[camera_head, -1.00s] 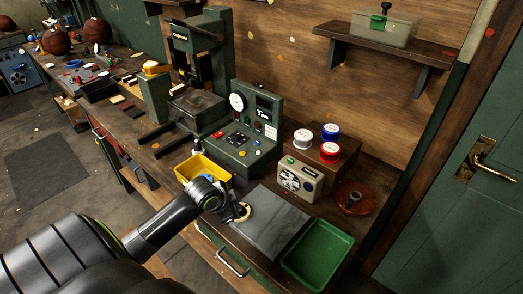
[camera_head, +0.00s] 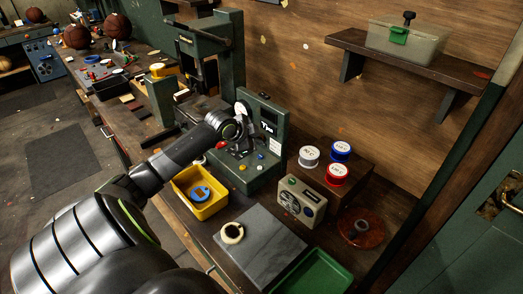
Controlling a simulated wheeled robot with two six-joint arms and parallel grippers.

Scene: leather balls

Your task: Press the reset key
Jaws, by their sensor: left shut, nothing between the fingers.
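The green machine (camera_head: 266,165) stands on the bench with an upright face and a sloping key panel. On the panel I see a red key (camera_head: 221,145), a yellow key (camera_head: 243,167) and a few small keys at the right. I cannot read which one is the reset key. My left gripper (camera_head: 242,149) is shut and empty, over the panel and in front of the gauge area. It hides the middle of the panel. I cannot tell whether its tips touch a key. My right gripper is not in view.
A yellow tray (camera_head: 178,187) with a blue ring stands left of the machine. A grey slab (camera_head: 262,248) with a pale ring (camera_head: 232,233) lies in front. A small beige box (camera_head: 301,202) and spools (camera_head: 309,156) stand right. A green tray (camera_head: 312,275) is at the front edge.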

